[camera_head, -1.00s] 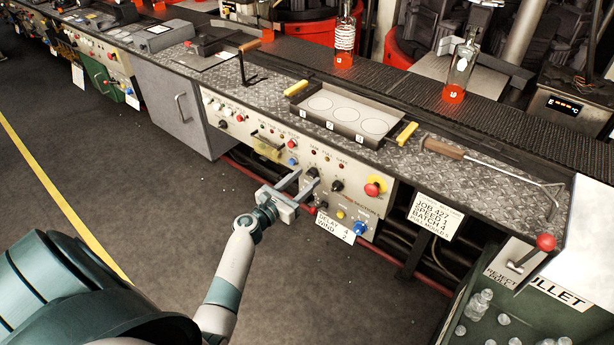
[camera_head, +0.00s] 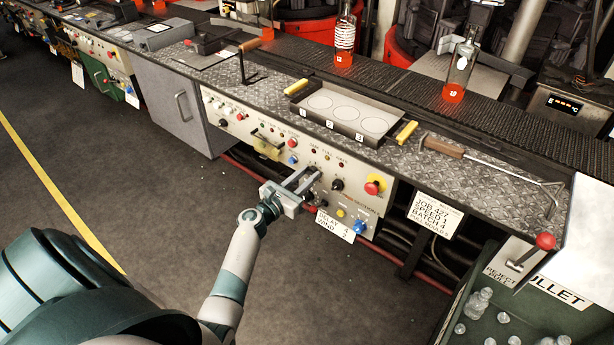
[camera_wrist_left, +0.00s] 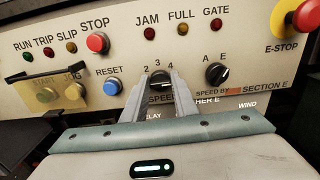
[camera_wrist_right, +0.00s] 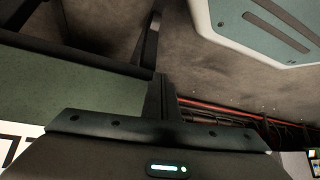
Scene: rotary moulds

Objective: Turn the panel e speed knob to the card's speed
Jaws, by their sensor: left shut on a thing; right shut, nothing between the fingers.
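The speed knob (camera_wrist_left: 160,78), black, sits on the cream section E panel (camera_head: 268,133), below the numbers 2, 3 and 4. My left gripper (camera_wrist_left: 161,84) is shut on it, one finger on each side, and also shows in the head view (camera_head: 313,176). The fingers hide part of the dial and its label; I cannot read the knob's pointing clearly. The job card (camera_head: 436,216) hangs at the counter edge, reading job 427, speed 1, batch 4. My right gripper (camera_wrist_right: 162,92) is shut and empty, away from the panel.
The A/E selector knob (camera_wrist_left: 215,73) is right of the speed knob; the blue reset button (camera_wrist_left: 113,87) is left. A red E-stop (camera_wrist_left: 307,16) sits at upper right. A delay and wind card (camera_head: 335,226) hangs below the panel. The floor in front is clear.

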